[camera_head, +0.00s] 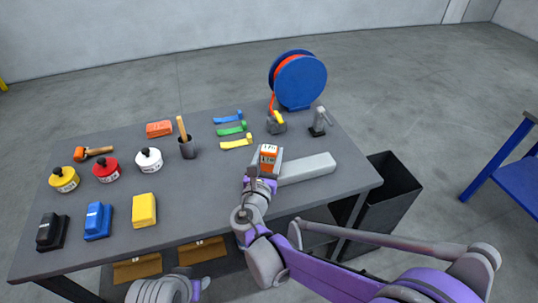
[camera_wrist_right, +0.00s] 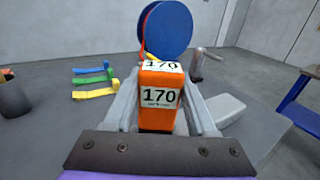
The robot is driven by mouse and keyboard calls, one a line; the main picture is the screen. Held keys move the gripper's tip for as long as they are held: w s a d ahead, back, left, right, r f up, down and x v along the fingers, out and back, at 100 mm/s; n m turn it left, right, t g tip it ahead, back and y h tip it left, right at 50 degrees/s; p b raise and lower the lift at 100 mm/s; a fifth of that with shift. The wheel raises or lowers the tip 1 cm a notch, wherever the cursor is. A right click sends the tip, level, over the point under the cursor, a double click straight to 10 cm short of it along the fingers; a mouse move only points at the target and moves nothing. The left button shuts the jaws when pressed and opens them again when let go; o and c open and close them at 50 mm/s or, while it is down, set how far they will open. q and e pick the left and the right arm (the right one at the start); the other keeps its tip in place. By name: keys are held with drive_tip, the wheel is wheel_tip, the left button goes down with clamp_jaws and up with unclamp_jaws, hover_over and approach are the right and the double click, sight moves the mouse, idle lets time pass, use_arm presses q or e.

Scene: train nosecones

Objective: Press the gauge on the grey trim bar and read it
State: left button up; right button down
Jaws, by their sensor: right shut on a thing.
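The orange gauge (camera_head: 268,157) is held upright in my right gripper (camera_head: 266,168). In the right wrist view the gauge (camera_wrist_right: 159,98) sits between both fingers, and its white labels on top and front read 170; the small print below is too fine to read. The grey trim bar (camera_head: 308,168) lies flat on the table towards its right side. The gauge is at the bar's left end; its foot is hidden, so I cannot tell whether it touches the bar. The bar's free end also shows in the right wrist view (camera_wrist_right: 224,107).
A blue reel (camera_head: 302,82) and a grey-handled tool (camera_head: 320,121) stand behind the bar. Blue, green and yellow strips (camera_head: 236,142) lie left of it. Bottles, blocks and a dark cup (camera_head: 187,149) fill the left. A black bin (camera_head: 390,185) stands beyond the right edge.

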drive_tip(key=shift+w+r+p, duration=0.1)
drive_tip(key=shift+r+p, duration=1.45)
drive_tip(key=shift+r, duration=1.3)
drive_tip(key=shift+f, duration=0.1)
